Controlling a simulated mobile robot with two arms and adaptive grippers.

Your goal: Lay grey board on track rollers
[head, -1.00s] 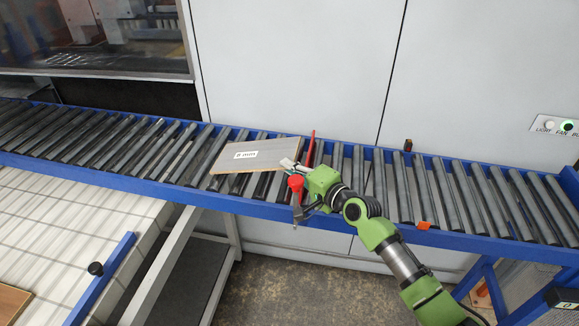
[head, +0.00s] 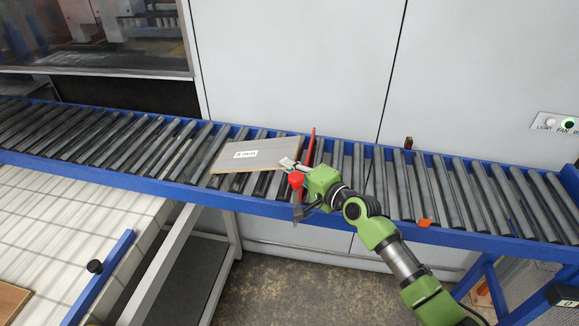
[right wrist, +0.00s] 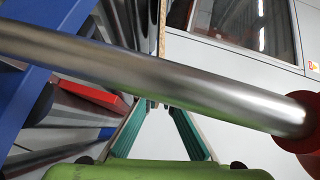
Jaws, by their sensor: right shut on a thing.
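The grey board (head: 262,154), with a white label on top, lies over the rollers (head: 170,150) of the blue-framed track (head: 160,189). I cannot tell whether it touches the rollers all along. My right gripper (head: 288,164) is shut on the board's right end. In the right wrist view, the gripper's teal fingers (right wrist: 156,112) are partly hidden by a steel rod in front. What looks like the board's narrow brown edge (right wrist: 162,28) shows beyond them. My left gripper is not in view.
A red-knobbed steel rod (right wrist: 170,75) crosses close before the right wrist camera; its red knob (head: 296,181) shows at the track's front rail. A red bar (head: 311,147) stands just right of the board. Rollers farther right are clear, with an orange piece (head: 424,223) on the rail.

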